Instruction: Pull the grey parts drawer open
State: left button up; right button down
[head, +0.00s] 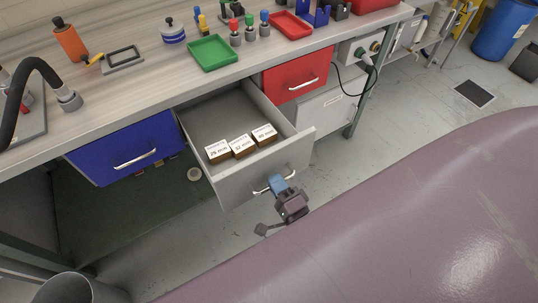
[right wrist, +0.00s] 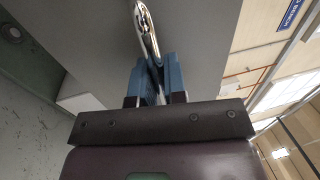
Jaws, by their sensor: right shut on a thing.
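The grey parts drawer (head: 231,184) stands pulled out from under the workbench in the head view, between the blue drawer and the red drawer. Several small labelled boxes (head: 241,146) sit inside it near its front. Its metal bar handle (head: 261,190) is on the front panel. My right gripper (head: 279,184) is at the handle, and its blue fingers are shut on it. In the right wrist view the handle (right wrist: 146,30) runs up from between the two blue fingers (right wrist: 158,80). My left gripper is not in view.
A blue drawer (head: 126,149) is on the left and a red drawer (head: 297,76) on the right, both shut. The bench top (head: 140,85) holds green and red trays and small tools. A mauve surface (head: 400,220) fills the lower right. A bin (head: 75,290) stands lower left.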

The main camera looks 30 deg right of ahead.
jog(key=shift+s, duration=0.45)
jog(key=c, duration=1.2)
grip_release()
jog(key=s+f, duration=0.2)
jog(key=s, duration=0.8)
jog(key=shift+s+d+b, duration=0.2)
jog(key=shift+s+b, duration=0.1)
